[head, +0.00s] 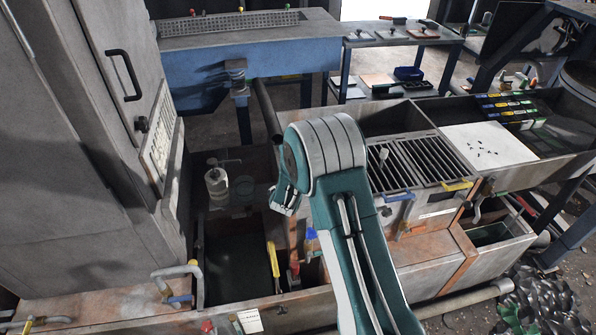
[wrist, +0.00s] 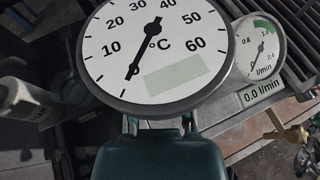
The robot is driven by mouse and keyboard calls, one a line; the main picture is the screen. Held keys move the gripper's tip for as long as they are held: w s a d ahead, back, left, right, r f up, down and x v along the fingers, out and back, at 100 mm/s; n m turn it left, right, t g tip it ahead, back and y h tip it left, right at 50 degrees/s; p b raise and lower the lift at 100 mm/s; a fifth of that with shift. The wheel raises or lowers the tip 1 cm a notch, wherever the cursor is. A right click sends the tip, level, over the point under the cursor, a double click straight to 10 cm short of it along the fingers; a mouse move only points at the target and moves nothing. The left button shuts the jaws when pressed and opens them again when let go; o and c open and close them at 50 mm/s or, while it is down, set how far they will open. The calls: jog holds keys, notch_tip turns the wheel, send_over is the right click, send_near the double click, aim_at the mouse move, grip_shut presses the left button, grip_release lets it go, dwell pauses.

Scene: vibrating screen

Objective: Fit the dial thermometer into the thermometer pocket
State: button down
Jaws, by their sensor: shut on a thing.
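The dial thermometer (wrist: 165,75) fills the upper middle of the wrist view. It has a round white face in a dark rim, with a °C scale and a black needle. My gripper (wrist: 160,124) is shut on it below the dial; the grip itself is mostly hidden. In the head view my arm covers the thermometer, and only a small part of the hand shows at the arm's left side. I cannot make out the thermometer pocket in either view.
A flow gauge (wrist: 260,48) marked l/min stands right of the dial. A white bottle (head: 216,184) stands left of my arm, near a grey cabinet (head: 75,150). A slotted grate (head: 425,160) and a white board (head: 488,148) lie to the right.

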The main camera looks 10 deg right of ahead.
jog(key=shift+f, duration=0.8)
jog(key=shift+c, duration=2.2)
grip_release()
jog(key=v, duration=1.2)
